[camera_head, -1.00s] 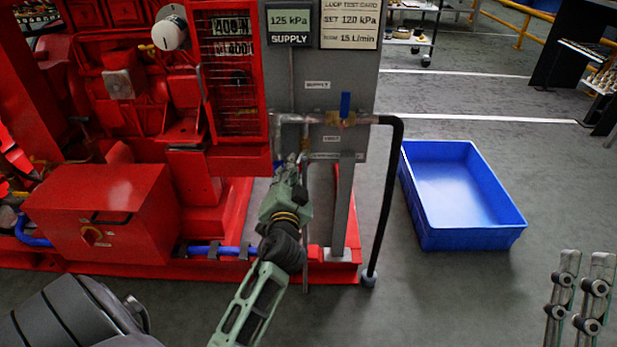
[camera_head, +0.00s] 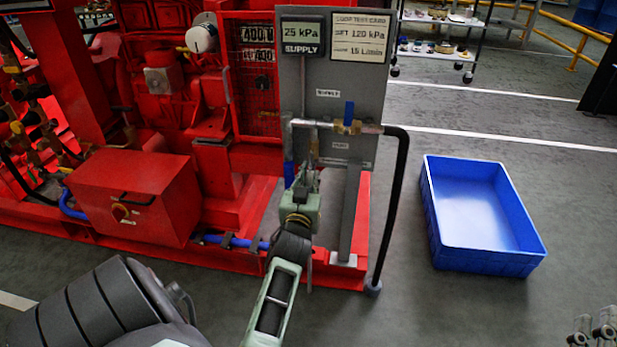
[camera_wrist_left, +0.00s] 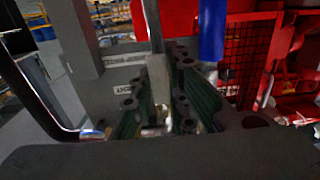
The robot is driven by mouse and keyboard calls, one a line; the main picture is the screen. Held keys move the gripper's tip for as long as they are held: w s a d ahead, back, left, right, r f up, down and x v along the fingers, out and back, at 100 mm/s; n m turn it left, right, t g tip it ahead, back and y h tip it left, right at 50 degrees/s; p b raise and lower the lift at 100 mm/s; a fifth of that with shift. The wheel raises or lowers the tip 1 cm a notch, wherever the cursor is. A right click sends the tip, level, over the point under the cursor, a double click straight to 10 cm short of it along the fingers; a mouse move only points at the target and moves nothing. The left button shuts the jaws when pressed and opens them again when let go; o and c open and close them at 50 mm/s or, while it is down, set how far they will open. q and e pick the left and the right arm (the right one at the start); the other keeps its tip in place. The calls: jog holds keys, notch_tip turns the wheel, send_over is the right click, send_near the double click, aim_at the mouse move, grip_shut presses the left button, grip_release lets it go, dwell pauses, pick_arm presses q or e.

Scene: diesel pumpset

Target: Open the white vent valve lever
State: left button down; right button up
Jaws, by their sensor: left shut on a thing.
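My left gripper (camera_head: 306,180) is at the lower part of the grey panel (camera_head: 350,85), just below the pipe and beside the vent label. In the left wrist view its green-padded fingers (camera_wrist_left: 160,108) are shut on a pale grey-white bar, which looks like the vent valve lever (camera_wrist_left: 157,80). In the head view the gripper hides most of this lever, so I cannot tell its exact angle. The vent label (camera_wrist_left: 128,87) shows upside down in the wrist view. My right gripper (camera_head: 594,328) is partly cut off at the bottom right corner, away from the panel.
A blue-handled valve (camera_head: 348,115) sits on the pipe above right. A second blue part (camera_head: 289,173) hangs left of my gripper. A black hose (camera_head: 393,200) drops to the floor. A blue crate (camera_head: 485,215) stands right; floor between is clear. The supply display (camera_head: 302,38) is hard to read.

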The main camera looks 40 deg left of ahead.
dwell(0.3)
pick_arm(q)
jog(key=c, duration=1.7)
grip_release()
notch_tip(320, 180, up, 10)
jog(key=shift+f, duration=0.1)
